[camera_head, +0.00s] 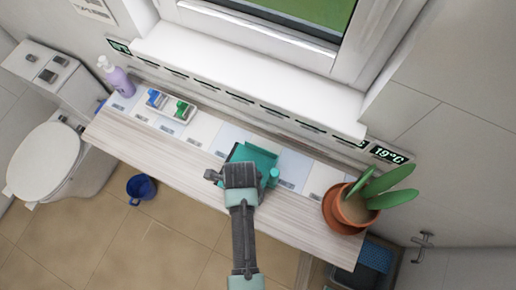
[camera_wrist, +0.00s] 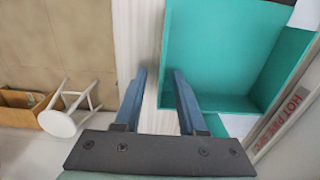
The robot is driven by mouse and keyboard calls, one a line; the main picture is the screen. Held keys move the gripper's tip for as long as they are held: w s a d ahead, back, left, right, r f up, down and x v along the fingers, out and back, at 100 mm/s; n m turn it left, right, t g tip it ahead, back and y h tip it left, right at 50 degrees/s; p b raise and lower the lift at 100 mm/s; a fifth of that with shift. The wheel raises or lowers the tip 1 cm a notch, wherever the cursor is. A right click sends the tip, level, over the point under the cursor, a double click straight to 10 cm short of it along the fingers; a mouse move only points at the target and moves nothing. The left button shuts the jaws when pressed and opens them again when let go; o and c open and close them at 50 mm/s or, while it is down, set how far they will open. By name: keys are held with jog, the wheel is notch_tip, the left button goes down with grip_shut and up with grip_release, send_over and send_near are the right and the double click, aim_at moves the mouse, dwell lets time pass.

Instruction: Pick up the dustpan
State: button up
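The teal dustpan (camera_head: 258,155) lies on the light wooden shelf (camera_head: 160,152), partly hidden by my gripper in the head view. In the wrist view, the dustpan (camera_wrist: 222,50) fills the upper right, with its flat floor and raised walls showing. My gripper (camera_wrist: 158,78) is open and empty, its two dark fingers apart over the shelf's pale edge. The right finger is close to the dustpan's left side; I cannot tell whether they touch. In the head view my gripper covers the dustpan's front side.
A terracotta plant pot (camera_head: 350,210) stands right of the dustpan. A white tray of small items (camera_head: 168,105) and a purple pump bottle (camera_head: 117,78) are at the left. The window sill (camera_head: 240,75) rises behind. A blue mug (camera_head: 141,188) is on the floor.

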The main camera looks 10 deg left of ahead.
grip_shut()
jog(key=shift+w, duration=0.1)
dwell(1.2)
